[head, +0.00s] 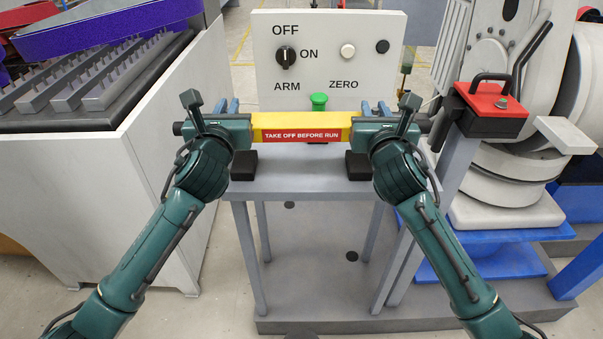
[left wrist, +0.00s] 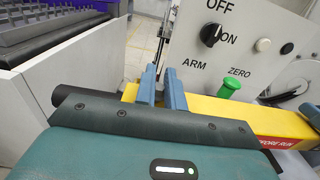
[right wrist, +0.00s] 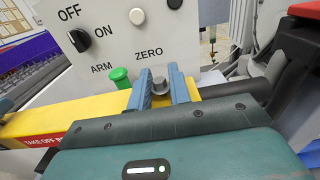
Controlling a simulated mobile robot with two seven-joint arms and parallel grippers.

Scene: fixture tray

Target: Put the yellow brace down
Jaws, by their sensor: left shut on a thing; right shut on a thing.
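The yellow brace (head: 302,122) is a level bar with a red label reading "TAKE OFF BEFORE RUN" and dark round ends. My left gripper (head: 228,106) is shut on its left end, and my right gripper (head: 374,107) is shut on its right end. The blue fingers of each also show in the left wrist view (left wrist: 162,88) and the right wrist view (right wrist: 161,88). The brace is over the grey stand (head: 305,183), above two black blocks (head: 243,166) (head: 358,167). My grippers hide its ends, so I cannot tell whether it touches anything below.
Behind the brace stands a white panel (head: 325,50) with an OFF/ON knob (head: 286,56) and a green button (head: 319,100). A grey rack (head: 90,75) is at left. A red-topped black box (head: 490,105) and a large white machine (head: 510,170) are at right.

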